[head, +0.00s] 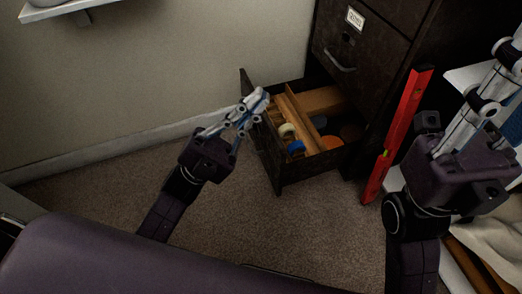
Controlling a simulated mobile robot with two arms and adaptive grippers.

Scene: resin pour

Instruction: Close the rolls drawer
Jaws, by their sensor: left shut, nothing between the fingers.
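The rolls drawer (266,158) is the low drawer of a dark cabinet, and it stands pulled out in the head view. Inside it are wooden dividers (298,118), a cream roll (287,130), a blue roll (296,147) and an orange round item (332,142). My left gripper (259,101) is shut and empty, in front of the drawer's front panel near its upper edge. I cannot tell whether it touches the panel. My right gripper (510,58) is at the right edge, away from the drawer; its fingertips are partly cut off.
The dark cabinet (375,55) has a closed, labelled drawer with a handle above. A red spirit level (398,135) leans upright just right of the open drawer. A white shelf (62,10) is on the wall at upper left. Carpet (290,225) before the drawer is clear.

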